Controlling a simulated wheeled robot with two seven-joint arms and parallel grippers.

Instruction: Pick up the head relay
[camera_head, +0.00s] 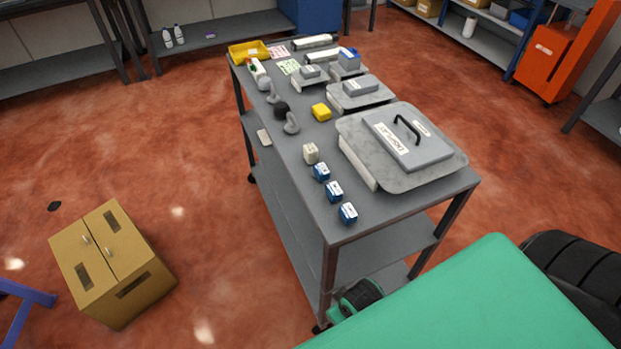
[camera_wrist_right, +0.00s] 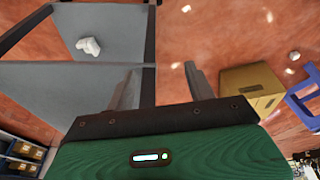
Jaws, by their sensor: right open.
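Three small blue-and-white blocks stand in a row along the near left edge of the grey cart top (camera_head: 300,195): a far one (camera_head: 320,172), a middle one (camera_head: 334,191) and a near one (camera_head: 348,213). A beige block (camera_head: 310,153) stands just beyond them. No readable label shows which of these, if any, is the head relay. My right gripper (camera_wrist_right: 162,82) is open, with nothing between its fingers in the right wrist view. It is low beside the cart, below the top. My left gripper is out of view.
A lidded grey box (camera_head: 400,150) with a black handle fills the cart's near right. A yellow block (camera_head: 321,112), grey fittings (camera_head: 291,123) and a yellow tray (camera_head: 249,51) lie farther back. A cardboard box (camera_head: 112,265) stands on the floor at left.

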